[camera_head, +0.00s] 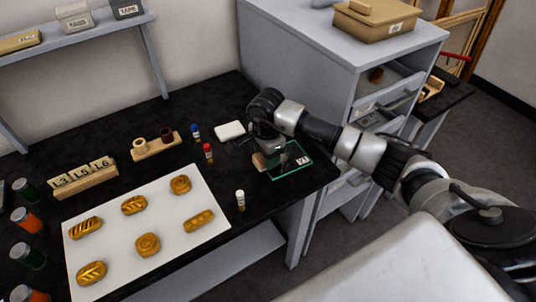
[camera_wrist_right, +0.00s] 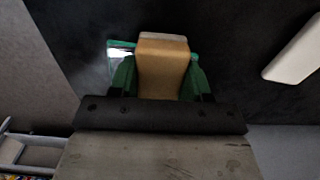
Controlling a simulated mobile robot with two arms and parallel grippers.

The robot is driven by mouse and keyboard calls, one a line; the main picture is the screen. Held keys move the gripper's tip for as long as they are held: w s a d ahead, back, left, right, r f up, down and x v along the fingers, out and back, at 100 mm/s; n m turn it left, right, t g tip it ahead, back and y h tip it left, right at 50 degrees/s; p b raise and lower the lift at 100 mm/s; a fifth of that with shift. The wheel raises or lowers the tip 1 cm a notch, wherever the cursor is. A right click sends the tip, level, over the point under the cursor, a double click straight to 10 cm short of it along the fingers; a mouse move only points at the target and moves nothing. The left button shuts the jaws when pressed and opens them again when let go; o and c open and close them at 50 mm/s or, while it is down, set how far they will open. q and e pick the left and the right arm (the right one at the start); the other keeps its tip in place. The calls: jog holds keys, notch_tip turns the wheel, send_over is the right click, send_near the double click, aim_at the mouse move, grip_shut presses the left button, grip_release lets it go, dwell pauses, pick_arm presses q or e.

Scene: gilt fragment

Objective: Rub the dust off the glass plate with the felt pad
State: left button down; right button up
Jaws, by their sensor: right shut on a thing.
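The glass plate (camera_head: 297,162), clear with a green edge and a small label, lies flat on the black bench near its right end. My right gripper (camera_head: 266,151) is over the plate's left part. In the right wrist view my right gripper (camera_wrist_right: 161,78) is shut on the felt pad (camera_wrist_right: 164,63), a tan block with a paler far end. The pad also shows in the head view (camera_head: 259,162), low at the plate's left side; whether it touches the glass I cannot tell. Part of the plate (camera_wrist_right: 117,45) shows behind the pad. Dust cannot be made out clearly. My left gripper is out of view.
A white block (camera_head: 230,130) and red-capped (camera_head: 208,152), blue-capped (camera_head: 195,132) and white-capped (camera_head: 240,200) vials stand left of the plate. A white board (camera_head: 165,225) holds several gilt pieces. A grey cabinet (camera_head: 300,60) with an open drawer stands behind my right arm.

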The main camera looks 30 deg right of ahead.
aim_at(290, 153)
jog(key=shift+d+f+b, duration=0.2)
jog(key=shift+d+b, duration=0.65)
jog(key=shift+d, duration=1.75)
jog(key=shift+d+r+b, duration=0.1)
jog(key=shift+d+b, duration=0.25)
jog(key=shift+d, duration=0.9)
jog(key=shift+r+p, duration=1.5)
jog(key=shift+r, duration=1.15)
jog(key=shift+a+r, duration=0.1)
jog(key=shift+r, duration=0.35)
jog(key=shift+r, duration=0.1)
jog(key=shift+r+p, duration=0.9)
jog(key=shift+r, duration=0.5)
